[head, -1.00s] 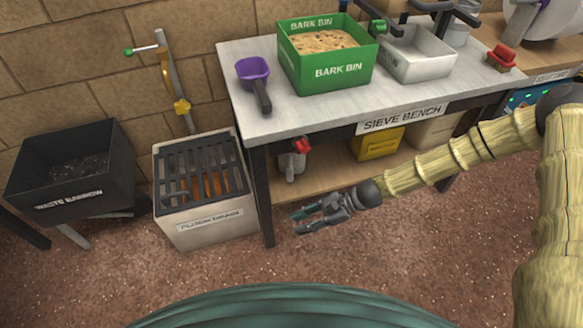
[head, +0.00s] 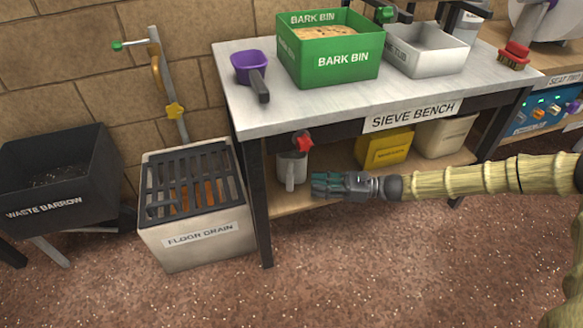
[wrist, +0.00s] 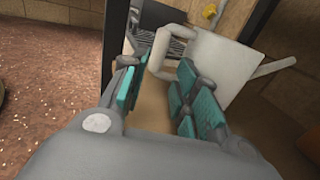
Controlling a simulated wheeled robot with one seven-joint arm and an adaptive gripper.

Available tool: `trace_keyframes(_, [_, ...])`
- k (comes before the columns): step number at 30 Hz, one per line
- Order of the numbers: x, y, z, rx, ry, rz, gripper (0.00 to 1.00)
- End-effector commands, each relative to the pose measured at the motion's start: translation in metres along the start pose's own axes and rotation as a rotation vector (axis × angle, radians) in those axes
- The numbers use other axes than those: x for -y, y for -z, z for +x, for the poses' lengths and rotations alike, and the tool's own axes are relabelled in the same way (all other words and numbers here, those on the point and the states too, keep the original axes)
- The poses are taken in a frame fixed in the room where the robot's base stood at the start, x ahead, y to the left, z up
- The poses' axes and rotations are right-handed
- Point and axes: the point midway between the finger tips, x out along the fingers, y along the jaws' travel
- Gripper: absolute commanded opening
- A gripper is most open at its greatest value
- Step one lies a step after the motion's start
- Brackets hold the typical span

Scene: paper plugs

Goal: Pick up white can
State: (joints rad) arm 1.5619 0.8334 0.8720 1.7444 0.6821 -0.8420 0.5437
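The white can (head: 299,163) stands upright on the lower shelf of the sieve bench, near its left legs. It has a red part at the top and a handle at the front. My gripper (head: 320,185) is just right of the can in the head view, low by the shelf. In the wrist view the can (wrist: 220,58) is large and close, with its handle ahead of the gap between my teal finger pads (wrist: 158,92). The fingers are apart and hold nothing. I cannot tell whether either finger touches the handle.
The bench top (head: 315,115) overhangs the can, and a dark bench leg (head: 257,205) stands left of it. A yellow box (head: 385,148) and a beige box (head: 446,135) share the shelf. The floor drain (head: 195,205) stands to the left. The floor in front is clear.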

Motion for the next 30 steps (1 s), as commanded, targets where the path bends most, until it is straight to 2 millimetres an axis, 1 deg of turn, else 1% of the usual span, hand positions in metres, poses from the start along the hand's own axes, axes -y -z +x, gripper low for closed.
trace_keyframes(1, [-0.001, 0.005, 0.009, 0.001, -0.002, 0.000, 0.30])
trace_keyframes(6, [0.000, 0.003, 0.030, 0.000, -0.001, -0.001, 0.30])
trace_keyframes(14, [-0.001, 0.004, 0.042, -0.001, -0.001, 0.000, 0.30])
trace_keyframes(22, [-0.004, 0.010, 0.067, -0.001, -0.001, -0.001, 0.30])
trace_keyframes(27, [-0.004, 0.008, 0.085, -0.001, 0.000, 0.000, 0.30])
trace_keyframes(30, [-0.004, 0.006, 0.089, -0.002, 0.001, -0.001, 0.30])
